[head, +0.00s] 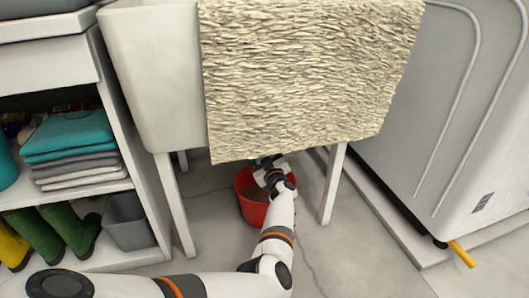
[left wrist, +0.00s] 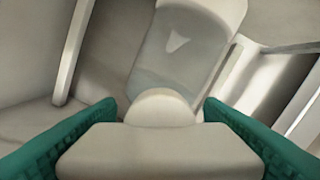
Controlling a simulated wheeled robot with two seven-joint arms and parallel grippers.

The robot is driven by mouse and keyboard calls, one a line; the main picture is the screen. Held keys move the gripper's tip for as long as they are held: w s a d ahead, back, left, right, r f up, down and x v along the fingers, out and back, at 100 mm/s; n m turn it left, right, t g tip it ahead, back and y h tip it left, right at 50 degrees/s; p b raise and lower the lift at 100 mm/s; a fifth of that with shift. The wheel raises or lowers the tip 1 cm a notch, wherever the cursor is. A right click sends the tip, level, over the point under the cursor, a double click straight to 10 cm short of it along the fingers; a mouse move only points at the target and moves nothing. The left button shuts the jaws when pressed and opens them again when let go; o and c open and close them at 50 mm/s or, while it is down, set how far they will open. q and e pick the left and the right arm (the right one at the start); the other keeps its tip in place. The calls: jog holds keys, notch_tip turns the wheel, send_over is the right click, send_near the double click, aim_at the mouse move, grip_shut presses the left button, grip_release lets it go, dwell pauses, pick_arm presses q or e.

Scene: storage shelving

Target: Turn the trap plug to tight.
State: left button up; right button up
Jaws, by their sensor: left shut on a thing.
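The trap plug (left wrist: 160,150) fills the lower middle of the left wrist view as a pale grey-white block with a rounded part behind it. My left gripper (left wrist: 160,112) has its teal pads on either side of the plug and is shut on it. A pale body with an arrow-like mark (left wrist: 180,50) stands just beyond the plug. In the head view, my left arm reaches under the sink, and its gripper (head: 267,162) is partly hidden by the hanging cloth; the plug cannot be made out there. My right gripper is not in view.
A red bucket (head: 250,208) stands on the floor below my left gripper. A textured cream cloth (head: 310,70) hangs over the sink (head: 150,80), whose legs flank the arm. Shelving with folded towels (head: 70,135) is at left, a white appliance (head: 440,110) at right.

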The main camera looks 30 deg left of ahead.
pick_arm(q)
jog(key=shift+r+m+p, duration=0.15)
jog(key=shift+m+p, duration=0.9)
jog(key=shift+m, duration=0.05)
jog(key=shift+m+p, duration=0.7)
jog(key=shift+m, duration=0.8)
jog(key=o, duration=1)
